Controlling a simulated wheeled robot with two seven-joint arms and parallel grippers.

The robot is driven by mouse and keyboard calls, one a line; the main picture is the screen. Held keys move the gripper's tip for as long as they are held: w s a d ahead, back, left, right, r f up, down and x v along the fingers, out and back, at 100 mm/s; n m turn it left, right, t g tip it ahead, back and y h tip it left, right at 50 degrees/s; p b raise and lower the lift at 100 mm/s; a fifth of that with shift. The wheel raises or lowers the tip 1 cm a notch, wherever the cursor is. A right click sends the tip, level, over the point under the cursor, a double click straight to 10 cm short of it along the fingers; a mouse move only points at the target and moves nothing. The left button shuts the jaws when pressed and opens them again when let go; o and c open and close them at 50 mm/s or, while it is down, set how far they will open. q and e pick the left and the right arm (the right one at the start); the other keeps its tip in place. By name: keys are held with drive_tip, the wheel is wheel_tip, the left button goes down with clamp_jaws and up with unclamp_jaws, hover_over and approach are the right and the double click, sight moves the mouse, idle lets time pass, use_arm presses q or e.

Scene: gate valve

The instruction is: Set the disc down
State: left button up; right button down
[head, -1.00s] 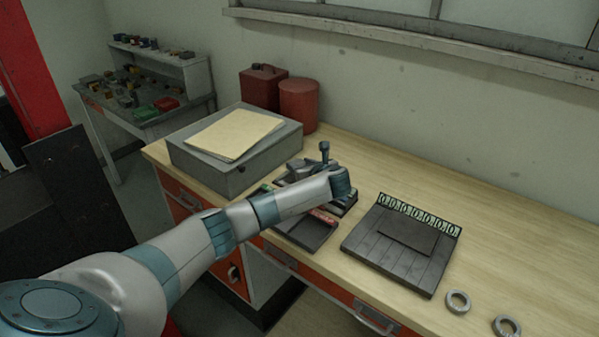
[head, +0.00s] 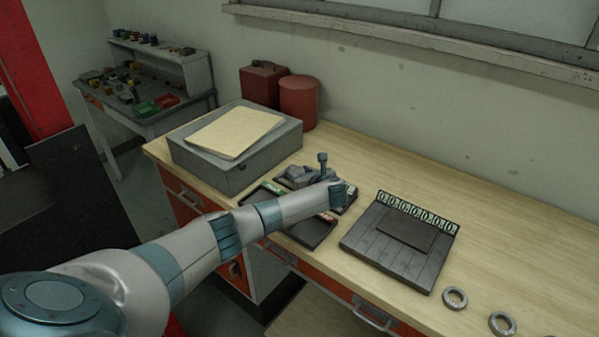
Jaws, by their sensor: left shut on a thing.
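My left arm reaches in from the left over the workbench. Its wrist bends beside a dark flat tray, and my left gripper (head: 300,178) sits low just beyond it, partly hidden by my own arm. The gripper is shut, but the disc in it cannot be made out at this angle. A dark tray (head: 312,236) with green and red label strips lies under and in front of the forearm, and my arm covers its middle. My right gripper is out of view.
A dark slatted board (head: 371,255) with a row of ring marks lies to the right. Two grey rings (head: 454,289) lie near the bench's front edge. A grey box (head: 236,170) with paper, a red can (head: 262,85) and a red canister (head: 299,108) stand behind. The back right bench is clear.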

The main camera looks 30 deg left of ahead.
use_arm(q)
drive_tip(key=shift+f, duration=0.15)
drive_tip(key=o, duration=1.3)
drive_tip(key=shift+s+d+r, duration=0.2)
drive_tip(key=shift+d+r, duration=0.1)
drive_tip(key=shift+d, duration=0.05)
drive_tip(key=b+v, duration=0.2)
drive_tip(key=v, duration=0.7)
drive_tip(key=shift+s+d, duration=0.1)
drive_tip(key=shift+d, duration=0.2)
drive_tip(key=shift+v, duration=0.85)
drive_tip(key=shift+a, duration=0.1)
